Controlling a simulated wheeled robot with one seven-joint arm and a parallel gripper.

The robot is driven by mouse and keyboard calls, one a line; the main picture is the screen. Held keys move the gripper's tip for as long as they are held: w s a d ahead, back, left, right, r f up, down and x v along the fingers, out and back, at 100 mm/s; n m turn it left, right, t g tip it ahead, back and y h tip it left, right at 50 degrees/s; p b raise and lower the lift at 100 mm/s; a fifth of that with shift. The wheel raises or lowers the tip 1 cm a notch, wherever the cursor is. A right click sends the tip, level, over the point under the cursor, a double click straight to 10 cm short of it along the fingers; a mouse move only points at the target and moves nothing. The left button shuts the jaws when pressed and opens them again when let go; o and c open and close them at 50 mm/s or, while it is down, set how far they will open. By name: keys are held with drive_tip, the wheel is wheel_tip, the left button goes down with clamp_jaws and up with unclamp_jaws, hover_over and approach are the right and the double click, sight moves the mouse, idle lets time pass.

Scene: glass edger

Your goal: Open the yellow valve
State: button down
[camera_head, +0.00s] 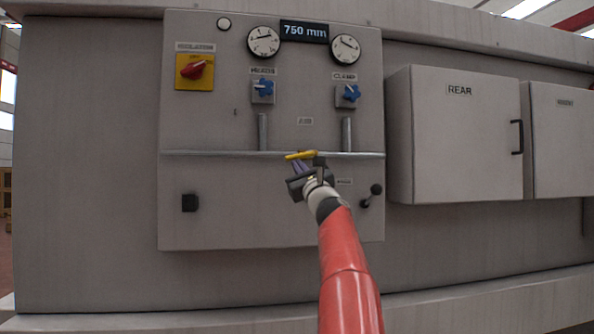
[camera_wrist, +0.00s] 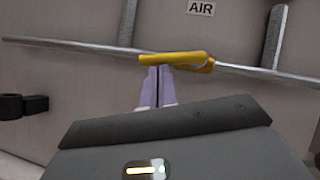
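The yellow valve (camera_head: 300,155) is on the horizontal pipe of the grey panel, below the AIR label. Its lever lies roughly along the pipe, pointing left. In the wrist view the lever (camera_wrist: 172,58) crosses the middle of the picture, with its bent yellow end at the right by the pipe. My gripper (camera_head: 299,166) is just below the lever. In the wrist view its two pale fingers (camera_wrist: 155,70) are side by side with only a thin line between them. Their tips meet the lever's lower edge in the picture; I cannot tell whether they touch it.
The pipe (camera_head: 230,153) runs across the panel, with two vertical pipes rising to blue knobs (camera_head: 263,90) (camera_head: 348,94). A red isolator switch (camera_head: 193,69) is upper left. A black-knobbed lever (camera_head: 372,194) is right of my gripper. The REAR cabinet (camera_head: 455,140) juts out farther right.

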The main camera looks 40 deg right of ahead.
drive_tip(key=shift+w+a+r, duration=0.2)
drive_tip(key=shift+a+r, duration=0.05)
drive_tip(key=shift+r, duration=0.05)
drive_tip(key=shift+a+r, duration=0.1)
idle(0.5)
